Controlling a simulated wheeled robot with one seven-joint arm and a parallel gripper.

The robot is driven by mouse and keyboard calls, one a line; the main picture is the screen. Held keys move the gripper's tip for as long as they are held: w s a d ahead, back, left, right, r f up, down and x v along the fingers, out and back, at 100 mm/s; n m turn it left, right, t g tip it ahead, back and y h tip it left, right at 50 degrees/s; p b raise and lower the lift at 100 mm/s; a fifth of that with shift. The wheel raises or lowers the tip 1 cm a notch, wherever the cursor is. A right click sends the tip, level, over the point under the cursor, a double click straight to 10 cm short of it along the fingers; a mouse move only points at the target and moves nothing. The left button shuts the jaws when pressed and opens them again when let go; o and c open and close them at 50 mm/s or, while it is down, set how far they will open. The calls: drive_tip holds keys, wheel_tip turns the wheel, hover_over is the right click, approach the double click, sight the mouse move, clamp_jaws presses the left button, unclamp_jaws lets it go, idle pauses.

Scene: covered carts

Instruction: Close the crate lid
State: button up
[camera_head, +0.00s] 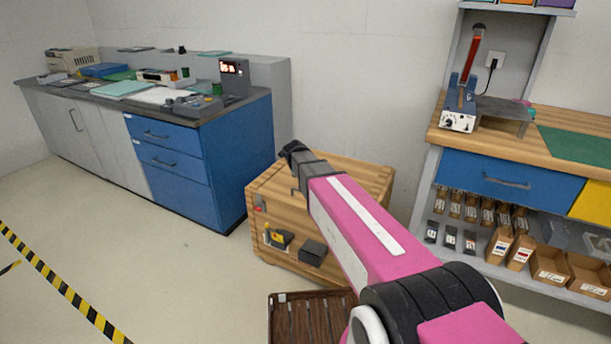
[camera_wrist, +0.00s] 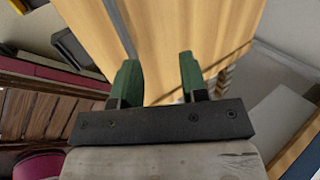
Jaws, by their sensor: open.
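A light wooden crate (camera_head: 268,205) stands on the floor in the middle of the head view, with dark fittings on its front. Its top (camera_head: 362,176) looks covered, but my arm hides part of it, and I cannot tell how any lid sits. My gripper (camera_head: 290,150) is over the crate's left part in the head view. In the wrist view my gripper (camera_wrist: 160,78) has its two green fingers apart, with nothing seen held between them. A pale wooden panel (camera_wrist: 165,35) lies behind the fingers; I cannot tell whether they touch it.
A dark brown slatted box or panel (camera_head: 310,318) is in front of the crate, partly behind my arm. A blue and grey cabinet (camera_head: 170,165) stands left, a workbench (camera_head: 490,150) right. Open floor (camera_head: 160,270) lies left, with striped tape (camera_head: 60,285).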

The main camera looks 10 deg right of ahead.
drive_tip(key=v, duration=1)
drive_tip(key=shift+r, duration=0.1)
drive_tip(key=s+d+f+n+g+y, duration=0.1)
drive_tip(key=s+d+f+n+g, duration=0.1)
drive_tip(key=s+d+f+n, duration=0.3)
drive_tip(key=s+d+f+n+g+y, duration=0.2)
drive_tip(key=s+d+f+n, duration=0.4)
drive_tip(key=s+f+n, duration=0.5)
drive_tip(key=s+n+g, duration=0.1)
drive_tip(key=s+n, duration=0.4)
drive_tip(key=n, duration=0.3)
drive_tip(key=shift+s+f+n+y, duration=0.3)
drive_tip(key=shift+f, duration=0.05)
